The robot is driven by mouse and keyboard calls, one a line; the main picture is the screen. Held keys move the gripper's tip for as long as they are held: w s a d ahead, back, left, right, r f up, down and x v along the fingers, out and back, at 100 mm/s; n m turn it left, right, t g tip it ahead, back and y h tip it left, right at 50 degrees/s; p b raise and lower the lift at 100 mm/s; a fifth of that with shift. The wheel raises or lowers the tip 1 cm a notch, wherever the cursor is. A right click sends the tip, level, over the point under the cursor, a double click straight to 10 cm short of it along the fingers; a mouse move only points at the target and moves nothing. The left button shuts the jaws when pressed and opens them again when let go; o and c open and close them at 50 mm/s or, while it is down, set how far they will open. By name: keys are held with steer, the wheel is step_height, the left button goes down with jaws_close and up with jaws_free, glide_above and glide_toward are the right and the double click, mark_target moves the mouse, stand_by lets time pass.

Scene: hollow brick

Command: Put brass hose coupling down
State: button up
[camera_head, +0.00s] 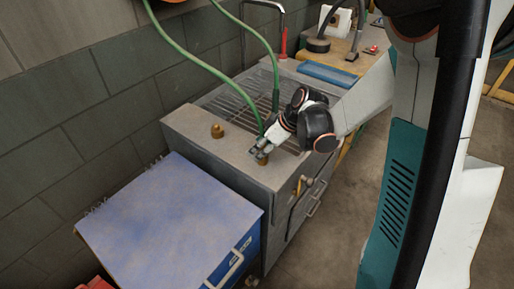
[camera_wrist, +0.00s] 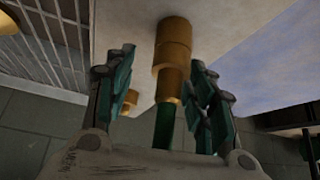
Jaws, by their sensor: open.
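The brass hose coupling (camera_wrist: 173,45) shows in the wrist view, stepped and cylindrical, with the green hose (camera_wrist: 163,128) at its narrow end. Its wide end is against the pale top of the counter (camera_head: 190,122); I cannot tell whether it touches firmly. My gripper (camera_wrist: 163,62) is open, one finger on each side of the coupling, with a visible gap on the left. In the head view my gripper (camera_head: 261,153) is low over the counter's front edge, and mostly hides the coupling. The green hose (camera_head: 275,95) hangs down to it from above.
Another brass fitting (camera_head: 217,131) stands on the counter, left of my gripper. A metal grate (camera_head: 235,105) lies behind. A blue-topped cabinet (camera_head: 165,220) stands in front left. A blue item (camera_head: 326,74) and a wooden board (camera_head: 345,50) lie farther back.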

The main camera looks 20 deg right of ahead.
steer(key=p+v, duration=0.2)
steer(key=v, duration=0.7)
steer(key=shift+s+r+p, duration=0.15)
steer(key=shift+r+p, duration=0.2)
